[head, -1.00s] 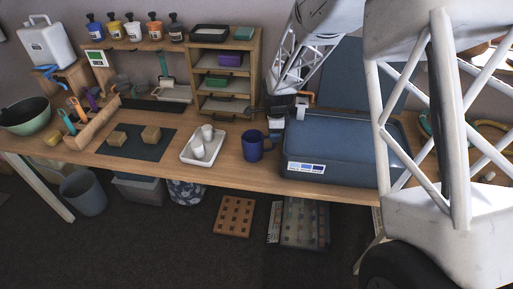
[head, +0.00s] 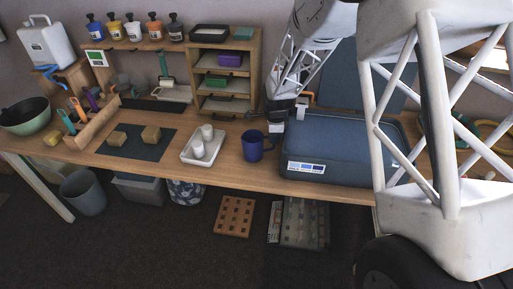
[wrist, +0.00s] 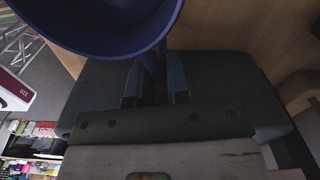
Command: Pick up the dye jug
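The dye jug, a dark blue cylindrical vessel (head: 252,146), stands upright on the wooden bench between the white tray and the large blue-grey box. In the wrist view its wide rim and body (wrist: 105,35) fill the upper left, and its handle (wrist: 152,62) points down toward the gripper. My gripper (wrist: 155,82) has one finger on each side of the handle. It looks open, but any contact with the handle is hard to make out. In the head view my gripper (head: 275,130) comes down just right of the jug, partly hidden by its own arm.
The blue-grey box (head: 335,150) stands close to the right of the jug. A white tray (head: 187,158) with white cups is to the left. A wooden shelf unit (head: 258,62) stands behind. The bench front before the jug is clear.

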